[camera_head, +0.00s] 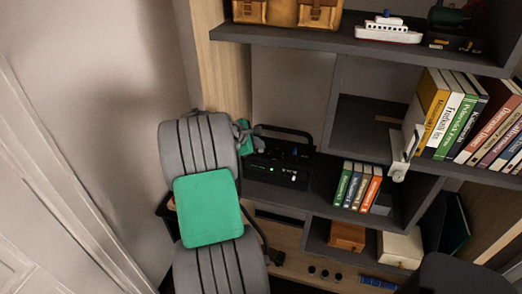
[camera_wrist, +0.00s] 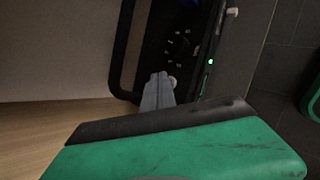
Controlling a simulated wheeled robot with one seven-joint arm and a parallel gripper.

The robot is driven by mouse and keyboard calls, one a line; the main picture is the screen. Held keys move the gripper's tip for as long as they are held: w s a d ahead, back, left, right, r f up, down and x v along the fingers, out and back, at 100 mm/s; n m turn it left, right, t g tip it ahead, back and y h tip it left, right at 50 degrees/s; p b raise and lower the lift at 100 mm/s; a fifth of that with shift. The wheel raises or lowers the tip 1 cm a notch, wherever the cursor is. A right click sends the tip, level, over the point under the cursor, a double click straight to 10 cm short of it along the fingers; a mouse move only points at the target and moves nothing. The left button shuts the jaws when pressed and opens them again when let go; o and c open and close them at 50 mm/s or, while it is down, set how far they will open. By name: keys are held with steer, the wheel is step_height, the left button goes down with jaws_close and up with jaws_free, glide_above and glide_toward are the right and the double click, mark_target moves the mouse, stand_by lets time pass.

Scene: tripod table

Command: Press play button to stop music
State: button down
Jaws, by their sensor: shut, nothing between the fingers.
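The music player is a black box with a carry handle (camera_head: 280,167), standing on a dark shelf. A small green light glows on its front edge; in the wrist view the player (camera_wrist: 178,25) shows this light, dark controls and a pale knob. I cannot tell which control is the play button. My gripper (camera_head: 257,144) is at the player's left end, largely hidden by my arm in the head view. In the wrist view my gripper (camera_wrist: 160,78) is shut and empty, its grey fingertips over the player's top, close beside the pale knob. Contact is unclear.
Several small books (camera_head: 357,187) stand right of the player. A shelf above holds a toy ship (camera_head: 388,29) and brown bags (camera_head: 318,12). More books (camera_head: 468,115) fill the right shelf. A wooden side panel (camera_head: 222,72) rises close to my gripper.

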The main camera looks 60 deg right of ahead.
mark_target(259, 153)
steer(key=shift+f, duration=0.3)
stand_by(0.4)
steer(key=shift+r+p, duration=0.85)
steer(key=shift+p, duration=0.05)
step_height(259, 153, up, 5)
steer(key=p, duration=0.4)
stand_by(0.4)
